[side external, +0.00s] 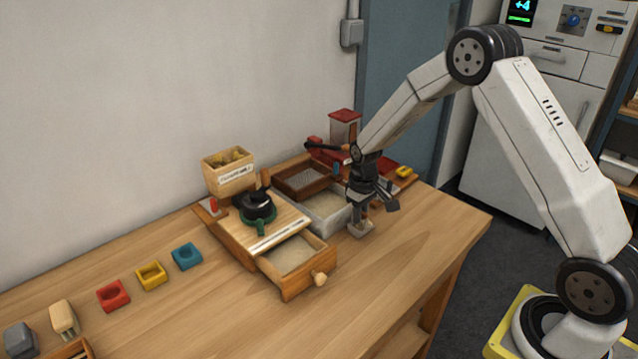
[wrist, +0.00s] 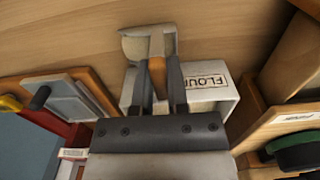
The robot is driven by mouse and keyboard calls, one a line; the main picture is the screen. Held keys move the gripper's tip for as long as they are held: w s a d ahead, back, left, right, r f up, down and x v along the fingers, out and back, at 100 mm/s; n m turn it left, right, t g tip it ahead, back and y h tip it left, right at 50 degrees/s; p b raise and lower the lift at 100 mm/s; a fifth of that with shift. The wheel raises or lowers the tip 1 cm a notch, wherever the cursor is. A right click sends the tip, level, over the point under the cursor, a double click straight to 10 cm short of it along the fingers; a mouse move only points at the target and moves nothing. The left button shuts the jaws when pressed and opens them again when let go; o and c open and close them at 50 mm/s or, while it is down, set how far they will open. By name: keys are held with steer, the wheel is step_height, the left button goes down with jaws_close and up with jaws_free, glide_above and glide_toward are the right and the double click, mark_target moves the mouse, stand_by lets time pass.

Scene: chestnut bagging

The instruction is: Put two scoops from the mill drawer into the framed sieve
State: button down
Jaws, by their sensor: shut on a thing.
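My gripper (side external: 364,205) is shut on a grey scoop (side external: 361,229), at the right side of the white flour bin. In the wrist view the fingers (wrist: 158,80) clasp the scoop's wooden handle, and its grey head (wrist: 147,42) shows beyond them. I cannot tell whether the scoop touches the table; its contents are not clear. The mill drawer (side external: 308,278) is pulled open at the front of the wooden mill, with pale flour inside. The framed sieve (side external: 288,190), a brown wooden frame around mesh, sits behind the flour bin.
The white flour bin (wrist: 220,107), holding pale meal, stands between sieve and gripper. The hopper (side external: 229,178) and black-topped mill (side external: 257,205) are left of it. A red device (side external: 345,125) stands behind. Coloured blocks (side external: 151,276) lie at left. The front right tabletop is clear.

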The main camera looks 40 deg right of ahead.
steer(key=shift+f, duration=0.15)
steer(key=c, duration=0.6)
jaws_free()
step_height(320, 180, up, 12)
steer(key=shift+r, duration=0.15)
stand_by(0.3)
stand_by(0.5)
steer(key=s+a+t, duration=0.1)
steer(key=s+a, duration=0.2)
steer(key=s, duration=0.3)
steer(key=s+a+f, duration=0.1)
steer(key=s+a, duration=0.2)
steer(key=s, duration=0.3)
steer(key=s+a+t, duration=0.1)
steer(key=s+a, duration=0.3)
steer(key=s, duration=0.2)
steer(key=shift+s+f+t, duration=0.2)
steer(key=shift+f+t, duration=0.1)
steer(key=shift+f, duration=0.05)
